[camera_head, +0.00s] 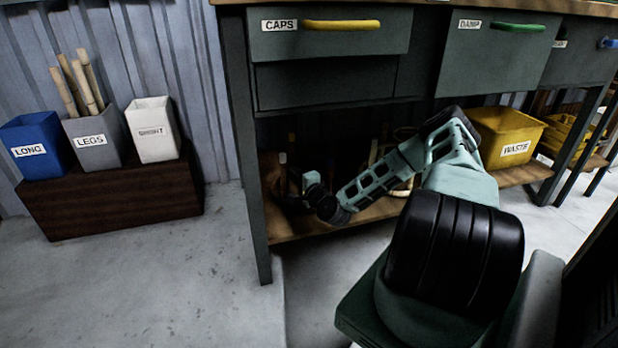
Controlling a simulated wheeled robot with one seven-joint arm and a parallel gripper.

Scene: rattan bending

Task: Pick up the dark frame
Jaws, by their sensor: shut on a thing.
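My arm reaches in under the workbench, over its lower shelf (345,218). My gripper (293,190) is at the left end of this shelf, small and in deep shadow. It is shut on a dark thing there, which appears to be the dark frame (276,182). The frame's outline blends into the shadow, so its full shape and whether it touches the shelf cannot be told. Paler curved rattan pieces (400,185) show behind my forearm on the same shelf.
A bench leg (248,170) stands just left of my gripper. Drawers (330,60) hang above the shelf. A yellow WASTE bin (505,135) is at right. Blue, grey and white bins (35,145) stand on a brown box (115,200) at left. The left floor is clear.

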